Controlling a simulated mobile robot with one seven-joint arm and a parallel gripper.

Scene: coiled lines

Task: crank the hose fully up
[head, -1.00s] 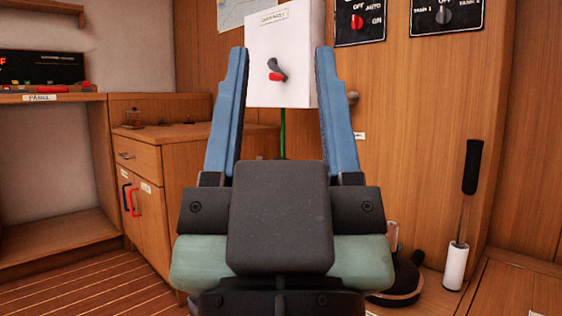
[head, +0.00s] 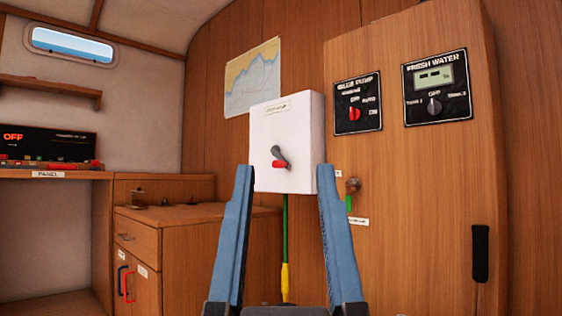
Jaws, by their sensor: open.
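The hose reel is a white box (head: 270,133) with a label at its top. It is on the far side, past my gripper. A dark crank (head: 279,153) with a red knob (head: 279,164) sits on its front. A green hose (head: 285,232) hangs straight down from the box and ends in a yellow nozzle (head: 285,277); its lowest end is close to my gripper's base in the picture. My gripper (head: 286,168) has two blue fingers spread wide, with nothing between them. The crank shows between the fingertips but seems farther off. The right fingertip covers the box's lower right edge.
A wooden cabinet wall (head: 415,220) rises at right with a bilge pump panel (head: 358,104) and a fresh water panel (head: 436,88). A small tap-like fitting (head: 353,186) sticks out right of the box. A wooden counter (head: 190,214) with drawer is at left.

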